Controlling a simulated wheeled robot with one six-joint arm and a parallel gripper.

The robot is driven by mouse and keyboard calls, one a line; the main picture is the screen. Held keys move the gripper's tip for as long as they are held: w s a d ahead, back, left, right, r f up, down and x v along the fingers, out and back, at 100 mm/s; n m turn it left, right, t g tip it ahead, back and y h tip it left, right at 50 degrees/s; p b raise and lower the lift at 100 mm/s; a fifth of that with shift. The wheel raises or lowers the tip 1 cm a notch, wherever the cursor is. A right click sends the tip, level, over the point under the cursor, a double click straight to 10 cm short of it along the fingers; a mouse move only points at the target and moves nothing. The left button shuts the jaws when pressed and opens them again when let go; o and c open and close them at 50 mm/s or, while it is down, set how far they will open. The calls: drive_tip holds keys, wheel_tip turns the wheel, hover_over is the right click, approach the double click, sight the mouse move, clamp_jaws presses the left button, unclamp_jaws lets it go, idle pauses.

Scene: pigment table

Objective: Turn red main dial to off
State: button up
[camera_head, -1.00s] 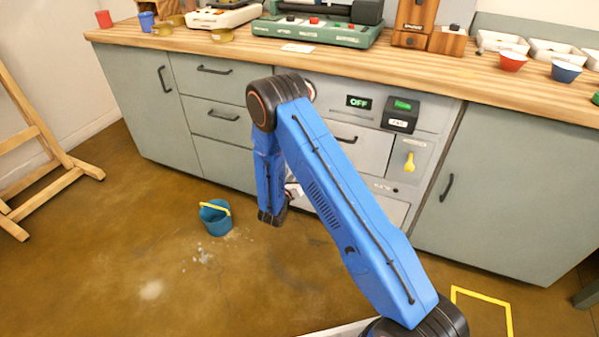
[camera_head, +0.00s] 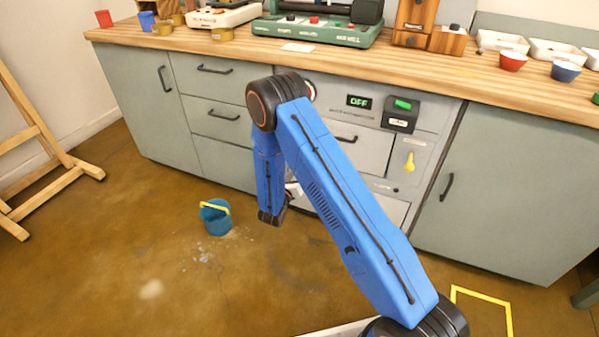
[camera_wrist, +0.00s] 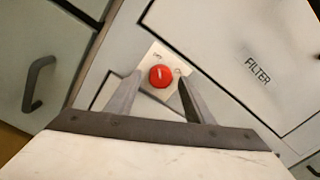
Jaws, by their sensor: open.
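The red main dial (camera_wrist: 161,75) is a round red knob with a white mark, on a pale plate (camera_wrist: 153,53) on the cabinet front in the wrist view. Small lettering beside it is too small to read. My gripper (camera_wrist: 155,80) is open, with one finger on each side of the dial in the picture. I cannot tell whether the fingers touch it. In the head view my blue arm hides the dial and most of my gripper.
A panel marked FILTER (camera_wrist: 257,69) is right of the dial. In the head view, a green OFF display (camera_head: 359,102), a black switch box (camera_head: 401,114) and a yellow key-shaped handle (camera_head: 409,162) are on the cabinet.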

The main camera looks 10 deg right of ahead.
drive_tip(key=shift+a, duration=0.1)
drive_tip(key=v, duration=1.7)
drive_tip(key=shift+s, duration=0.15)
